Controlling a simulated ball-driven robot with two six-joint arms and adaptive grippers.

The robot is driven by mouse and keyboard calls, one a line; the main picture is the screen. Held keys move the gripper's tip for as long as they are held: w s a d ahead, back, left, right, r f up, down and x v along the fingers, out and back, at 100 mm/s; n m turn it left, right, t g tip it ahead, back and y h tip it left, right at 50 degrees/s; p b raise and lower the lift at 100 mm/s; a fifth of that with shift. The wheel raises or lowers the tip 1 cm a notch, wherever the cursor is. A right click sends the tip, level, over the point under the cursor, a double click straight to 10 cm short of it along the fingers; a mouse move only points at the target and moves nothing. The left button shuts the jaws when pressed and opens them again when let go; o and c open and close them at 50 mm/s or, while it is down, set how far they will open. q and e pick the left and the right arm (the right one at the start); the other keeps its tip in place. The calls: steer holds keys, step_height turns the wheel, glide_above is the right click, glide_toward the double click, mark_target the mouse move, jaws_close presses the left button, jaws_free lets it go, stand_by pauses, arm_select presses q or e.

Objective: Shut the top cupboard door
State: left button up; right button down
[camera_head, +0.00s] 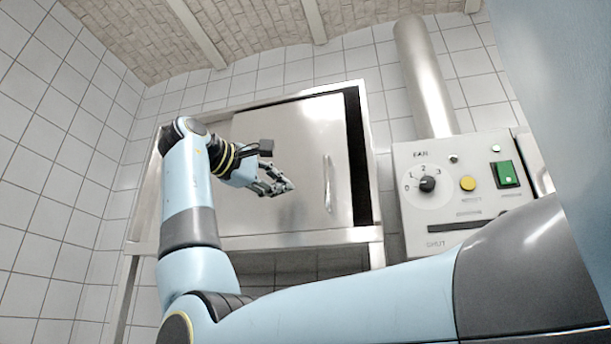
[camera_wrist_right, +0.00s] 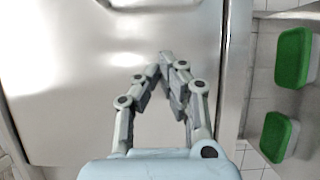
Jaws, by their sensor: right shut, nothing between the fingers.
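The cupboard is a metal-framed wall unit (camera_head: 255,240) with a shiny steel door (camera_head: 300,130). The door has an upright bar handle (camera_head: 328,183) near its right edge. A dark gap shows along the door's right and top sides, so it stands somewhat open. My right gripper (camera_head: 284,187) is shut and empty in front of the door, left of the handle. In the right wrist view, the fingertips (camera_wrist_right: 168,62) meet before the steel door face (camera_wrist_right: 70,70). I cannot tell whether they touch it. My left gripper is not in view.
A control panel (camera_head: 420,215) with a knob, yellow button and green switch is right of the cupboard, below a steel pipe (camera_head: 425,80). Two green-lidded containers (camera_wrist_right: 293,58) (camera_wrist_right: 279,137) show beside the door in the wrist view. Tiled wall (camera_head: 60,150) lies left.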

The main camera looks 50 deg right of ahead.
mark_target(317, 191)
steer(key=d, duration=0.1)
steer(key=d+p, duration=0.1)
steer(key=d, duration=0.1)
steer(key=shift+s+d+r, duration=0.15)
steer(key=shift+s+d, duration=0.1)
steer(key=shift+s, duration=0.15)
steer(key=shift+s+d+p, duration=0.1)
steer(key=shift+s+p, duration=0.45)
steer(key=shift+s, duration=1.1)
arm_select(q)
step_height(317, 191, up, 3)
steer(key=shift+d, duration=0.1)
arm_select(e)
steer(key=shift+d, duration=0.1)
